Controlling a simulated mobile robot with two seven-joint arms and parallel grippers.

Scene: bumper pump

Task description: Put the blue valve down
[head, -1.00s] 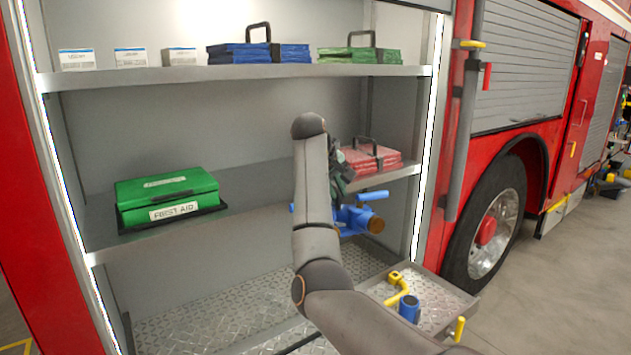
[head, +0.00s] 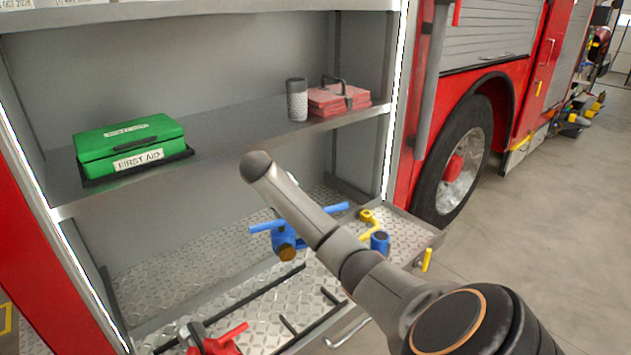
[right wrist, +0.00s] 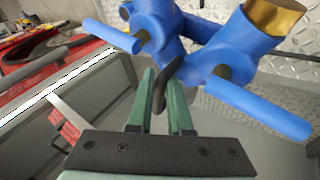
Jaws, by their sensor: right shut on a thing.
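The blue valve (head: 285,242) is in the head view above the diamond-plate bottom tray (head: 220,285), partly hidden behind my right arm. It has blue bar handles and a brass-coloured end. In the right wrist view the valve (right wrist: 245,60) fills the top, and my right gripper (right wrist: 167,82) is shut on a dark loop-shaped part of it. I cannot tell whether the valve touches the tray. In the head view the right gripper is hidden behind my arm. My left gripper is in neither view.
A green first aid box (head: 130,145), a grey speckled cylinder (head: 297,100) and a red case (head: 338,98) stand on the middle shelf. A red valve (head: 215,340) is at the tray's front left. A yellow-handled blue fitting (head: 380,241) is at right. Black bars lie across the tray.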

